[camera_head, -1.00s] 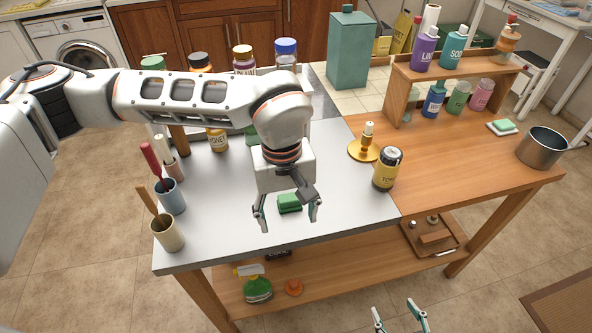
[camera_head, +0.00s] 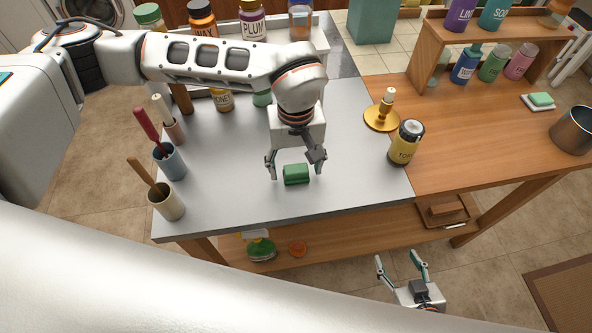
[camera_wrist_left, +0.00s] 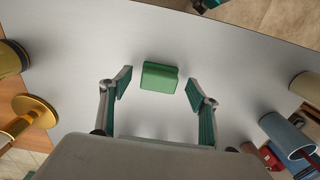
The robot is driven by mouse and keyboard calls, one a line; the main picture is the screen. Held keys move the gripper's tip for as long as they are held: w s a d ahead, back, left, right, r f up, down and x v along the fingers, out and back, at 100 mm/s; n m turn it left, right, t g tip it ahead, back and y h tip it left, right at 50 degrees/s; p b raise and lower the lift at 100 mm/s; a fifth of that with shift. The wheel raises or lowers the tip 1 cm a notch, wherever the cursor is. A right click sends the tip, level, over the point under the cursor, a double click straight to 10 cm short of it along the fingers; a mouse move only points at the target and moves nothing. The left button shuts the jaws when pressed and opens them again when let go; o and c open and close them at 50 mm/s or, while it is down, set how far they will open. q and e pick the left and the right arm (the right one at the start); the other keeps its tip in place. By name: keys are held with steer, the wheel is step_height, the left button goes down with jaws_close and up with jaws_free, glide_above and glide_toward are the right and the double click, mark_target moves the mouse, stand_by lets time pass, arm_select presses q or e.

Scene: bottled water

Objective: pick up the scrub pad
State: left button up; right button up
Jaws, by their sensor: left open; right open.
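The green scrub pad (camera_head: 296,174) lies on the grey metal part of the table top, near its front edge. My left gripper (camera_head: 295,173) is open above it, with one finger to each side of the pad. In the left wrist view the pad (camera_wrist_left: 159,77) lies ahead of the left gripper (camera_wrist_left: 158,92), between the lines of its two fingers and apart from both. My right gripper (camera_head: 402,266) is open and empty, low in front of the table.
A yellow jar (camera_head: 405,143) and a brass candlestick (camera_head: 382,112) stand right of my left gripper. Utensil cups (camera_head: 167,203) stand at the left edge. Bottles (camera_head: 254,20) line the back. The metal surface around the pad is clear.

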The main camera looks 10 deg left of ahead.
arm_select(q)
steer(key=shift+f, duration=0.8)
steer(key=c, duration=1)
steer(key=shift+r, duration=0.1)
